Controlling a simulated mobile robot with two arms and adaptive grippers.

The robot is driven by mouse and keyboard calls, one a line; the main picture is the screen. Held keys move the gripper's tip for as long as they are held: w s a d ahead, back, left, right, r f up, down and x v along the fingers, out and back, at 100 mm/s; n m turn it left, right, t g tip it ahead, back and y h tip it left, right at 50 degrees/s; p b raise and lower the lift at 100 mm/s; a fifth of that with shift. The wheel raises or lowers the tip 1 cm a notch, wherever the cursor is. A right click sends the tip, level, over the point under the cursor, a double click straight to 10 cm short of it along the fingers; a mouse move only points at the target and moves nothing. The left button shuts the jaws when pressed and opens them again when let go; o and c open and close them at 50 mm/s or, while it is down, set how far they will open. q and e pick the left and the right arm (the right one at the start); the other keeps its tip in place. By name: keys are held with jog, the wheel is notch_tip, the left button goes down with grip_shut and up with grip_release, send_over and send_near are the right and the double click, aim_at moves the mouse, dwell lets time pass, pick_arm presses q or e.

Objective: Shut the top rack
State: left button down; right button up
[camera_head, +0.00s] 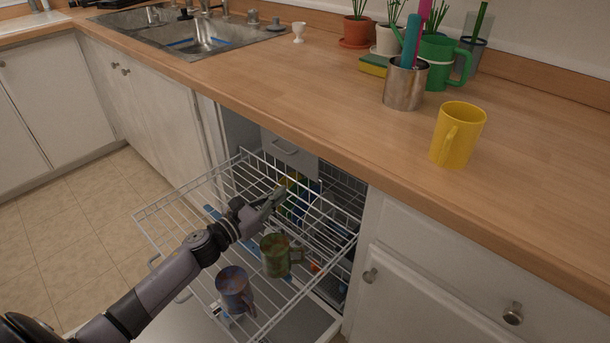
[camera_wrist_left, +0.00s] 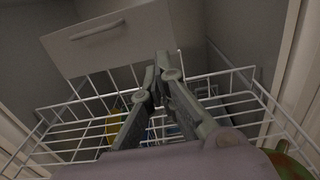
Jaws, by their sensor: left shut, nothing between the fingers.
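The top rack (camera_head: 159,204) is a white wire rack pulled out of the dishwasher under the counter. Its back wires also show in the left wrist view (camera_wrist_left: 257,88). My left gripper (camera_head: 278,194) is shut and empty over the rack, toward its back part; it also shows in the left wrist view (camera_wrist_left: 161,62). I cannot tell whether it touches the wires. A green-brown mug (camera_head: 275,256) and a blue-purple mug (camera_head: 233,288) show within the rack area. My left arm hides part of the rack. My right gripper is not in view.
A grey panel with a handle (camera_head: 288,150) hangs in the dishwasher opening behind the rack. The wooden counter above holds a yellow mug (camera_head: 459,134), a metal utensil cup (camera_head: 405,86) and plant pots. The tiled floor (camera_head: 95,210) left of the rack is clear.

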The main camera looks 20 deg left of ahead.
aim_at(310, 172)
pick_arm(q)
jog(key=x, duration=0.9)
jog(key=shift+w+d, duration=0.2)
jog(key=shift+w, duration=0.25)
jog(key=shift+w+f, duration=0.1)
jog(key=shift+w, duration=0.05)
